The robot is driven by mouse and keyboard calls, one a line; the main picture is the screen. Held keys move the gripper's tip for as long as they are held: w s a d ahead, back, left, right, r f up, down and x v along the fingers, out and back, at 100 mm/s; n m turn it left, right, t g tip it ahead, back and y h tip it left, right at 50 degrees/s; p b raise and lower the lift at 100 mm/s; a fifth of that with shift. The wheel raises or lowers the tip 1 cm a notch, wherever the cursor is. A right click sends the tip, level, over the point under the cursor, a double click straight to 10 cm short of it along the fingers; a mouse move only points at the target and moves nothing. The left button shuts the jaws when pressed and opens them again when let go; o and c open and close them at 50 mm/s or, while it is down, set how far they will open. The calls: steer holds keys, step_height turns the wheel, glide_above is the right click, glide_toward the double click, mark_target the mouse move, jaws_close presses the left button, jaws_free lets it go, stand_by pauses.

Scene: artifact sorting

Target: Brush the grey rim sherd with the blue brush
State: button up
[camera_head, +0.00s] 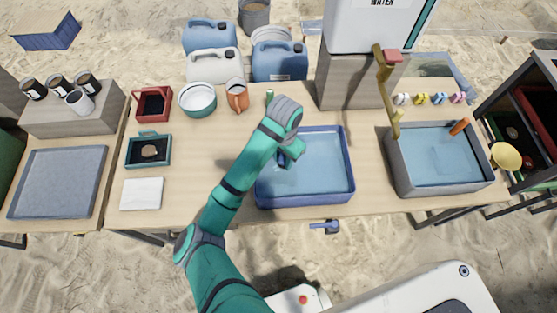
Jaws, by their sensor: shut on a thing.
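My gripper (291,158) hangs low over the left part of the blue-rimmed basin (347,165) of water. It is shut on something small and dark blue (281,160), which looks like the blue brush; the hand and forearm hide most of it. I cannot make out a grey rim sherd with certainty. A small brownish-grey piece (149,151) lies in the teal tray (133,160) on the left of the table, too small to identify. Anything under the gripper in the basin is hidden by my arm.
A white cloth (141,194) lies in front of the teal tray. A red caddy (153,104), a white-and-teal bowl (197,99) and a terracotta jug (237,95) stand behind. A grey basin (398,168) with a brass tap (383,90) is to the right.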

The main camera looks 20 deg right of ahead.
steer(key=shift+d, duration=0.25)
steer(key=shift+s+a+r, duration=0.1)
steer(key=shift+a, duration=1)
steer(key=shift+s+a, duration=0.1)
steer(key=shift+a, duration=0.95)
steer(key=shift+w+d, duration=0.15)
steer(key=shift+d, duration=0.95)
steer(key=shift+w+d, duration=0.1)
steer(key=shift+d, duration=0.95)
steer(key=shift+a, duration=0.1)
steer(key=shift+s+a, duration=0.15)
steer(key=shift+a, duration=0.9)
steer(key=shift+s+a, duration=0.1)
steer(key=shift+a, duration=0.9)
steer(key=shift+d, duration=0.1)
steer(key=shift+w+d+f, duration=0.1)
steer(key=shift+d+f, duration=0.05)
steer(key=shift+d, duration=0.9)
steer(key=shift+w+d+f, duration=0.1)
steer(key=shift+d, duration=0.95)
steer(key=shift+a, duration=0.1)
